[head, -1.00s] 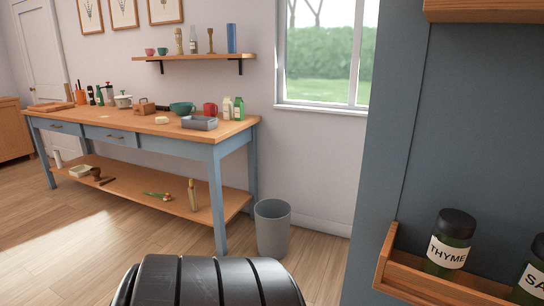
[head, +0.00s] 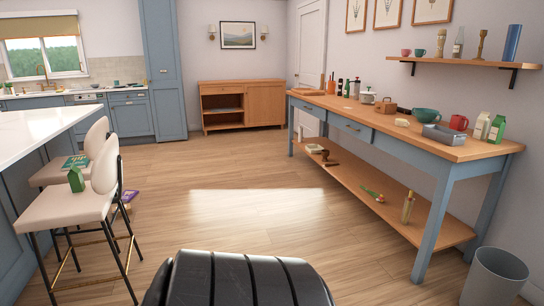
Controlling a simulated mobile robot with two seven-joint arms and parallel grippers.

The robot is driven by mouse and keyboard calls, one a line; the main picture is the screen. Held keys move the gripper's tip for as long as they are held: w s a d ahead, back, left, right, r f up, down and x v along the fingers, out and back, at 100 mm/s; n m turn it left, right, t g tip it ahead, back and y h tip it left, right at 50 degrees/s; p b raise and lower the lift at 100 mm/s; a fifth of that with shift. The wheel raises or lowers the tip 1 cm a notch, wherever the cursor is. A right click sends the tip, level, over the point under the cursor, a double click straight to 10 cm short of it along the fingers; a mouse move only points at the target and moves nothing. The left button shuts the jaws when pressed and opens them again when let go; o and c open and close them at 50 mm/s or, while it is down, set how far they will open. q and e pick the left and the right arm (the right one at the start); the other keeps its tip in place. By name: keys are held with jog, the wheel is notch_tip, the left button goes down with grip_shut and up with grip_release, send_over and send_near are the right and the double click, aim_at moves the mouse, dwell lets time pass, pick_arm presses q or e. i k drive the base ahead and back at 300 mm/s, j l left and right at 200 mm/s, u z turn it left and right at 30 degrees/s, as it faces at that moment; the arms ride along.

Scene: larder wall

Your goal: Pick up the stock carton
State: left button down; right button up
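Three small cartons show, and I cannot read a label on any, so I cannot tell which is the stock carton. A green carton (head: 76,180) stands upright on the seat of the nearer cream stool (head: 66,208) at the left. A pale carton (head: 482,127) and a green and white carton (head: 497,129) stand side by side at the near right end of the blue-legged workbench (head: 440,147). Neither of my grippers is in view.
A second stool (head: 52,170) bears a green book, beside the white-topped island (head: 40,124). A purple item (head: 128,198) lies on the floor by the stools. A grey bin (head: 494,277) stands at the lower right. The wooden floor between stools and workbench is clear.

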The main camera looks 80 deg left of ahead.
aim_at(75, 176)
jog(key=u, duration=4)
